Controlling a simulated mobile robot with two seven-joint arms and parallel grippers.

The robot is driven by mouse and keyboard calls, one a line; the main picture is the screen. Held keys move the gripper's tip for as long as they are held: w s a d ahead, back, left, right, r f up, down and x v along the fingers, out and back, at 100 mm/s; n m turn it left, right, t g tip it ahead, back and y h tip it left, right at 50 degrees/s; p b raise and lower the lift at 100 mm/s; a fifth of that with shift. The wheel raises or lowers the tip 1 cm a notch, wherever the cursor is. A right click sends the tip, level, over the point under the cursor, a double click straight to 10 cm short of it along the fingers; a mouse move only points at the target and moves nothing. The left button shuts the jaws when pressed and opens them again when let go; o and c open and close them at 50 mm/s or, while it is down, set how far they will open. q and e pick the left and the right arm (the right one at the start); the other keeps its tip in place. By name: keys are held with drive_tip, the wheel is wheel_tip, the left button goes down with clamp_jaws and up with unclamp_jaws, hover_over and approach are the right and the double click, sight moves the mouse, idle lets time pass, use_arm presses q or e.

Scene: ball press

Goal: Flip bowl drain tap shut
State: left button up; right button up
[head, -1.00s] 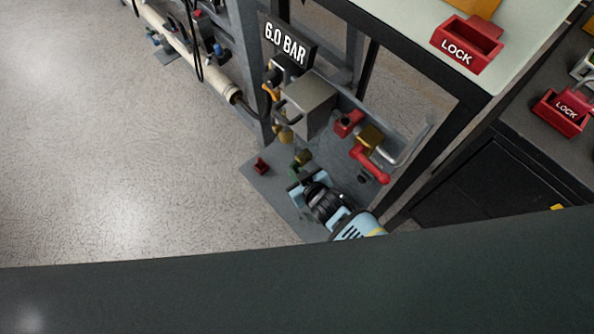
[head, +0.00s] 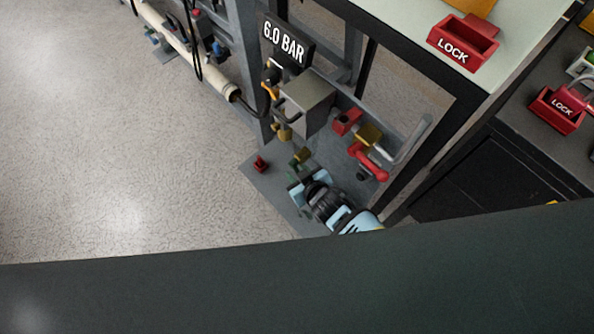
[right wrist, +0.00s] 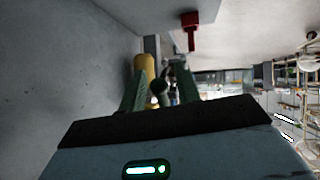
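My right gripper (head: 298,173), light blue and black with green fingers, reaches low over the grey base plate (head: 262,182). In the right wrist view its two green fingers (right wrist: 158,90) stand apart, with a yellow brass piece (right wrist: 147,66) and a dark round part showing between or just beyond them. In the head view a small brass fitting (head: 302,156) lies just past the fingertips. I cannot tell for sure whether this fitting is the drain tap, or whether the fingers touch it. My left gripper is not in view.
A grey box (head: 307,103) stands behind, under the "6.0 BAR" sign (head: 285,43). A red-handled brass valve (head: 368,160) sits to the right. A small red part (head: 260,164) is on the plate's left edge; it also shows in the wrist view (right wrist: 190,30).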

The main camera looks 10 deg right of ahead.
drive_tip(key=p+v, duration=0.2)
drive_tip(key=v, duration=0.5)
drive_tip(key=shift+p, duration=0.4)
drive_tip(key=shift+s, duration=0.1)
drive_tip(key=shift+c, duration=0.2)
drive_tip(key=shift+s, duration=0.15)
drive_tip(key=shift+c, duration=0.2)
drive_tip(key=s+d+r+m+g, duration=0.1)
drive_tip(key=s+d, duration=0.3)
drive_tip(key=s, duration=0.7)
drive_tip(key=s+d+r+m+g+h, duration=0.1)
drive_tip(key=s+d, duration=0.3)
drive_tip(key=s, duration=0.8)
drive_tip(key=s+d+r+m+g+h, duration=0.1)
drive_tip(key=s+d, duration=0.3)
drive_tip(key=s, duration=0.7)
drive_tip(key=shift+s+d+r+m+g, duration=0.2)
drive_tip(key=shift+d+r+m+g, duration=0.15)
drive_tip(key=shift+r+m, duration=0.4)
